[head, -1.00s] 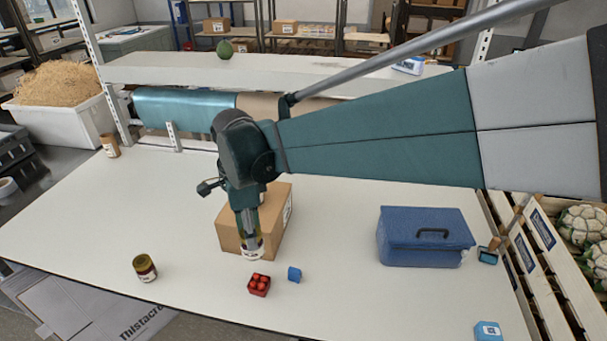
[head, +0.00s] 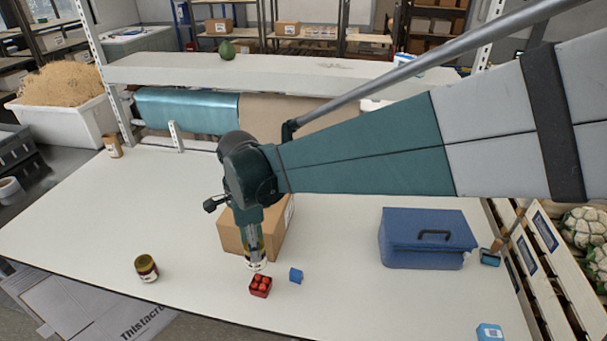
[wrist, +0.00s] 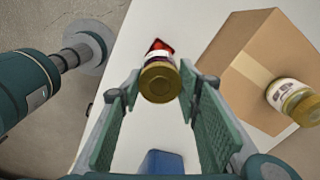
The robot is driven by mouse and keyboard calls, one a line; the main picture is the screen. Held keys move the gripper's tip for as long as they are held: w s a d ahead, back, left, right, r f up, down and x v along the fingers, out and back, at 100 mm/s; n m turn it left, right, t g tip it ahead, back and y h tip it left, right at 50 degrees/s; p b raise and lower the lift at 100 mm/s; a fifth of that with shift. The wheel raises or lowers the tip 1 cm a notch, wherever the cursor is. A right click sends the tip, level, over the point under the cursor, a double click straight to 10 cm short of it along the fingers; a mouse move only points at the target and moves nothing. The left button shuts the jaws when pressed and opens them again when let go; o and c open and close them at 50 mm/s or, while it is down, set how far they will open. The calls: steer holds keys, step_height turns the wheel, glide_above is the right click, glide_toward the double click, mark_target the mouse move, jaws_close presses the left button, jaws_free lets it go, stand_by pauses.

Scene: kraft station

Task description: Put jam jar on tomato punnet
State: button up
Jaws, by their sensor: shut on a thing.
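My gripper (head: 255,256) is shut on a jar with a gold lid, dark contents and a pale label (wrist: 158,82), which I take for the jam jar. The jar is upright or nearly so; its lower part shows below the fingers in the head view. The small red tomato punnet (head: 260,286) stands on the table just in front of the jar in that view. In the wrist view the punnet (wrist: 159,46) shows partly behind the jar. I cannot tell whether jar and punnet touch.
A cardboard box (head: 277,235) stands behind my gripper. Another gold-lidded jar (wrist: 290,100) shows by the box. A blue case (head: 428,240) is at right.

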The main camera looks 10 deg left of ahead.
mark_target(257, 265)
steer(key=shift+f, duration=2.4)
steer(key=shift+f, duration=0.1)
steer(key=shift+f, duration=2)
steer(key=shift+f, duration=0.15)
steer(key=o, duration=1.4)
steer(key=shift+r, duration=0.2)
steer(key=shift+r, duration=6)
